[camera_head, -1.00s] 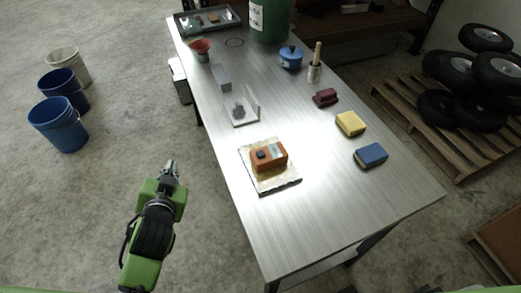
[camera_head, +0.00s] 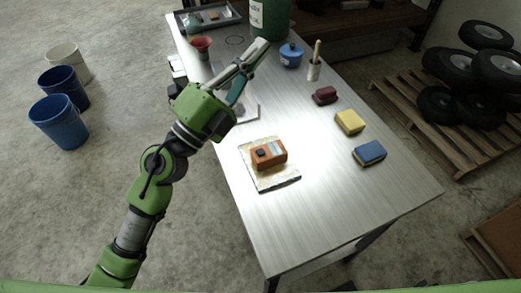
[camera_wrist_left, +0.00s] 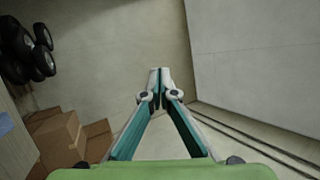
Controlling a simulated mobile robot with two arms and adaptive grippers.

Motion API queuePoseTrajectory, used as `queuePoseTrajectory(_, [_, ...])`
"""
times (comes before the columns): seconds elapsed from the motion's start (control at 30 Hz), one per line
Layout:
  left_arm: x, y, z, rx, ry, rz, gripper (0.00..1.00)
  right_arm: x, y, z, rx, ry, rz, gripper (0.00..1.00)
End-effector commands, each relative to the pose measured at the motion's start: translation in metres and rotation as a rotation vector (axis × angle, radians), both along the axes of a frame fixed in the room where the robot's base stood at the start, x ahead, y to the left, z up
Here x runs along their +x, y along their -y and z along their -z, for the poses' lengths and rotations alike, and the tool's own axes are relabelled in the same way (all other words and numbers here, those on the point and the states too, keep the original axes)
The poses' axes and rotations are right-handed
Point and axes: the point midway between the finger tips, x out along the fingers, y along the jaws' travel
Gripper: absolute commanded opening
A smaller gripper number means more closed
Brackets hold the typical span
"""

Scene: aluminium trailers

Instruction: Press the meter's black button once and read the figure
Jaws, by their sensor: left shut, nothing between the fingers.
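The orange meter (camera_head: 275,151) lies on a pale patterned mat (camera_head: 283,182) near the left edge of the metal table. Its black button (camera_head: 261,153) is on the left part of its top, and a small pale display (camera_head: 275,147) sits beside it. I cannot read a figure on it. My left gripper (camera_head: 262,44) is shut and empty, raised over the table beyond the meter, apart from it. In the left wrist view its fingertips (camera_wrist_left: 160,72) meet, and the meter is not seen there. My right gripper is not in view.
A yellow sponge (camera_head: 350,122), a blue sponge (camera_head: 370,153) and a dark red block (camera_head: 325,95) lie on the right side. A blue pot (camera_head: 291,56) and a green drum (camera_head: 271,18) stand farther back. The near table end (camera_head: 330,215) is clear.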

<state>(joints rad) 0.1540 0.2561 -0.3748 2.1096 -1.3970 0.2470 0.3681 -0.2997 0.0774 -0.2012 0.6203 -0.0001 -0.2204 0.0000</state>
Motion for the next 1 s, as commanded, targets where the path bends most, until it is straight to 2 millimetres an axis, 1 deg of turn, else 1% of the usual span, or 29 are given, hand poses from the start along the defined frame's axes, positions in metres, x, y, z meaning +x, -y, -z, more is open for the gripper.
queuePoseTrajectory(0.03, [-0.004, 0.017, 0.003, 0.089, 0.040, 0.042, 0.00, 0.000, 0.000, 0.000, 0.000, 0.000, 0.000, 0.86])
queuePoseTrajectory(0.1, [-0.010, 0.040, 0.015, 0.216, 0.082, 0.097, 0.00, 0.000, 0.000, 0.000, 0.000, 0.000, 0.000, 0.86])
queuePoseTrajectory(0.17, [-0.013, 0.055, 0.029, 0.329, 0.110, 0.141, 0.00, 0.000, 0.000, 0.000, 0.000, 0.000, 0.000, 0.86])
queuePoseTrajectory(0.2, [-0.014, 0.064, 0.041, 0.408, 0.126, 0.166, 0.00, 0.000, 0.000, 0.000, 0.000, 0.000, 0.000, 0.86])
queuePoseTrajectory(0.27, [-0.014, 0.074, 0.059, 0.526, 0.140, 0.201, 0.00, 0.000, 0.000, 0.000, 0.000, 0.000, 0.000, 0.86])
queuePoseTrajectory(0.3, [-0.013, 0.078, 0.073, 0.607, 0.144, 0.220, 0.00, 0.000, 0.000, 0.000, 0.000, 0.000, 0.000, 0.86])
queuePoseTrajectory(0.37, [-0.010, 0.081, 0.094, 0.729, 0.146, 0.245, 0.00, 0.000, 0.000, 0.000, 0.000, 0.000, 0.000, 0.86])
queuePoseTrajectory(0.4, [-0.007, 0.081, 0.109, 0.811, 0.142, 0.258, 0.00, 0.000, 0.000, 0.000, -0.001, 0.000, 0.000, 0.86])
queuePoseTrajectory(0.43, [-0.004, 0.079, 0.119, 0.873, 0.137, 0.266, 0.00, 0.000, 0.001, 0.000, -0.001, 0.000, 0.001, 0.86])
queuePoseTrajectory(0.5, [0.005, 0.071, 0.144, 1.013, 0.115, 0.277, 0.00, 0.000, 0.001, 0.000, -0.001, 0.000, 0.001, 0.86])
queuePoseTrajectory(0.6, [0.017, 0.053, 0.172, 1.189, 0.071, 0.280, 0.00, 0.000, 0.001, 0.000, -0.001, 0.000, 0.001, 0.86])
queuePoseTrajectory(0.7, [0.029, 0.032, 0.193, 1.328, 0.022, 0.270, 0.00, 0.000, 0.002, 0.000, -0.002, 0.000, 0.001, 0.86])
queuePoseTrajectory(0.83, [0.038, 0.011, 0.207, 1.440, -0.029, 0.255, 0.00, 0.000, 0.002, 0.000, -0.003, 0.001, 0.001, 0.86])
queuePoseTrajectory(0.9, [0.041, 0.004, 0.210, 1.471, -0.045, 0.249, 0.00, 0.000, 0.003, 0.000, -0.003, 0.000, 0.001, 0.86])
queuePoseTrajectory(1.0, [0.042, 0.000, 0.213, 1.491, -0.056, 0.246, 0.00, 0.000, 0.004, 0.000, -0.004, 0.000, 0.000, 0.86])
